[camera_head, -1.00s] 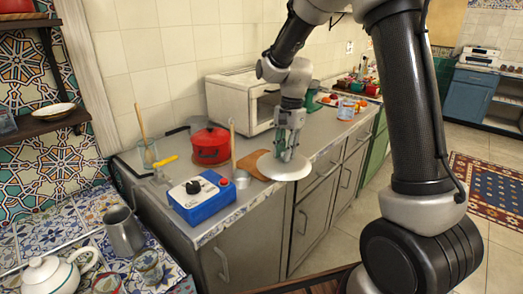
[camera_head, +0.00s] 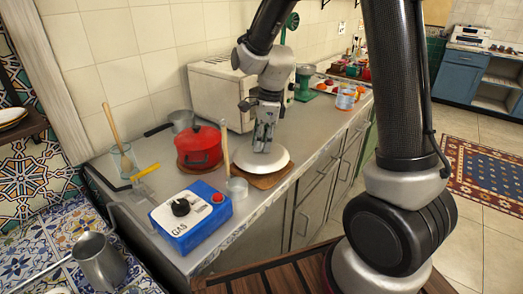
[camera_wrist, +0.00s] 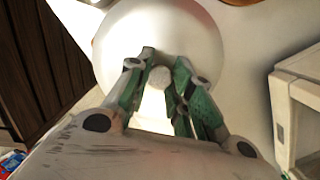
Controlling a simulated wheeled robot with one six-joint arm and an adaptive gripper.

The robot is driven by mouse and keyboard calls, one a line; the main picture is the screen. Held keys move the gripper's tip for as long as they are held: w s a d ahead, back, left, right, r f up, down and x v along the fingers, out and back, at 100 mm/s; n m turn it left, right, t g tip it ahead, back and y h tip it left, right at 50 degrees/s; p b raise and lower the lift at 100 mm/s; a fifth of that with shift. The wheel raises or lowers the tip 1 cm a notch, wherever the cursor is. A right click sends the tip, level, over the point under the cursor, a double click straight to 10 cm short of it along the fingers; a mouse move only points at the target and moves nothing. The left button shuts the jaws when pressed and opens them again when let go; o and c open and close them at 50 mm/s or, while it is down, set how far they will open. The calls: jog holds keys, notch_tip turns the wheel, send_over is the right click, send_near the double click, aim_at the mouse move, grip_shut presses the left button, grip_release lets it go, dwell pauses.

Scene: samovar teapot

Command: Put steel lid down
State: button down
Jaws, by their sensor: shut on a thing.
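The steel lid (camera_head: 280,163) is a pale round disc, roughly level, above the right part of the counter. My gripper (camera_head: 263,147) points down and is shut on the lid's knob. In the wrist view the lid (camera_wrist: 185,32) lies beyond my fingers (camera_wrist: 159,80), with the round knob (camera_wrist: 160,77) between them. A brown wooden board (camera_head: 263,182) shows under the lid's front edge. I cannot tell whether the lid touches the board.
A red pot (camera_head: 200,147) stands just left of the lid. A white microwave (camera_head: 222,92) is behind. Bare counter (camera_head: 310,150) lies to the right.

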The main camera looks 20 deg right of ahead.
aim_at(262, 148)
jog(key=shift+f, duration=1.5)
jog(key=shift+f, duration=0.1)
jog(key=c, duration=1.3)
grip_release()
notch_tip(262, 148, up, 12)
jog(key=d, duration=0.2)
jog(key=shift+s+d+r+n+t+h, duration=0.25)
jog(key=shift+s+d+r+n+t, duration=0.4)
jog(key=shift+s+d+r+n, duration=2.05)
jog(key=shift+s+d+r+n+t+h, duration=0.2)
jog(key=shift+s+d+n+t, duration=0.95)
jog(key=shift+s+n, duration=3.4)
jog(key=shift+s+d+r+n+t+h, duration=0.3)
jog(key=shift+s+d+r+n, duration=0.9)
jog(key=shift+s+d+n, duration=2.3)
